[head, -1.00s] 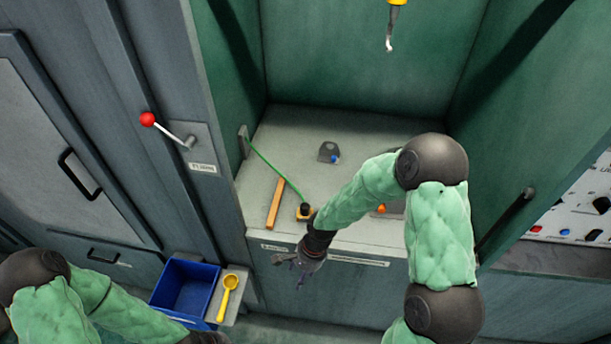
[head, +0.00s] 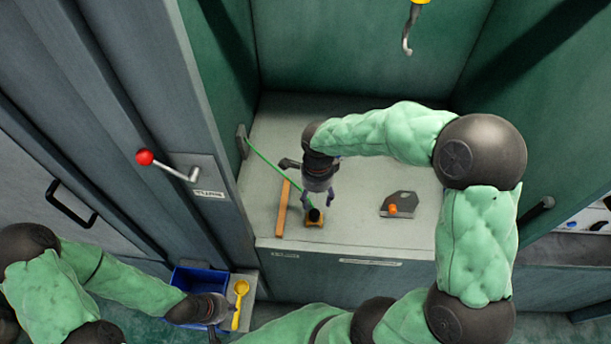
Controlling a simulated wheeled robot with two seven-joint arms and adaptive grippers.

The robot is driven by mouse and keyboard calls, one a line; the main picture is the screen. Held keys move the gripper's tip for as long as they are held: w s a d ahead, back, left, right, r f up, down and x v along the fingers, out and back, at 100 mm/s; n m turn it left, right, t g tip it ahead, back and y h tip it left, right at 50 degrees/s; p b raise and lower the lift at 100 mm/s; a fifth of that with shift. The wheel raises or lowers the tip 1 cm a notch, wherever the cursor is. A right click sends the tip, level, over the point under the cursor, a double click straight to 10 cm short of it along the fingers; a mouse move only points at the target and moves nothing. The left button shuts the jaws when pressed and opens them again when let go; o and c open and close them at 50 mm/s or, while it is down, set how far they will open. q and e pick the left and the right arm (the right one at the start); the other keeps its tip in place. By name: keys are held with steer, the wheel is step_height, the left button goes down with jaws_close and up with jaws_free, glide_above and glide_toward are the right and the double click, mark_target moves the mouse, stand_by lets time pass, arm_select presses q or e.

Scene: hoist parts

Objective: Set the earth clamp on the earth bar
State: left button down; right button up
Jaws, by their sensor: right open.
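The earth clamp (head: 314,219), a small orange-yellow block with a dark round top, sits on the grey bench near its front edge. A green cable (head: 268,168) runs from it to a grey block on the left wall. A copper-coloured bar, which looks like the earth bar (head: 282,212), lies just left of the clamp, apart from it. My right gripper (head: 318,201) is open, pointing down with its fingers just over the clamp's top; I cannot tell whether they touch it. My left gripper (head: 212,327) is low at the left, by the blue bin; its fingers are unclear.
A blue bin (head: 190,278) and a yellow scoop (head: 240,294) are at the lower left. A red-knobbed lever (head: 145,157) sticks out from the left panel. A grey plate with an orange knob (head: 394,209) lies right of the clamp. A yellow-topped hook (head: 409,30) hangs above.

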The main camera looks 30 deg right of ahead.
mark_target(315, 212)
steer(key=shift+w+f, duration=0.1)
steer(key=shift+w, duration=0.05)
arm_select(q)
step_height(315, 212, down, 2)
steer(key=shift+f+b, duration=0.1)
steer(key=shift+b, duration=1.05)
arm_select(e)
step_height(315, 212, down, 10)
steer(key=shift+f, duration=0.2)
